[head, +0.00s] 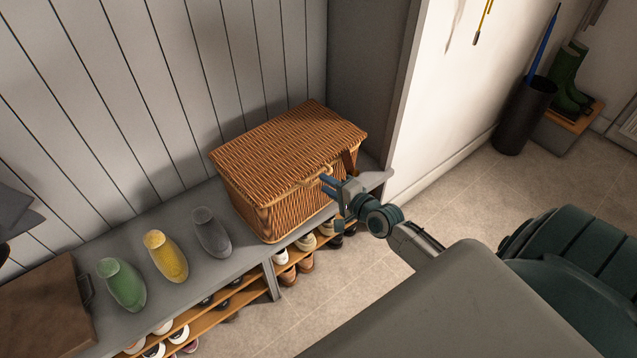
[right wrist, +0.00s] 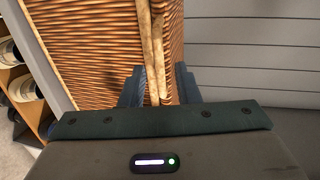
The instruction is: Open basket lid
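The wicker basket (head: 275,210) stands on the grey bench with its flat woven lid (head: 290,145) down and shut. A pale handle (head: 316,178) is at the front edge of the lid, and a brown strap (head: 351,160) hangs to its right. My right gripper (head: 326,185) is at the basket's front by the handle. In the right wrist view its blue fingers (right wrist: 160,88) are apart, with pale rods of the handle or rim (right wrist: 154,45) running between them. I cannot tell whether they touch. My left gripper is not in view.
A brown box (head: 45,305) is further left. Shoes (head: 290,272) fill the shelves below. A wall end (head: 400,100) rises right of the basket.

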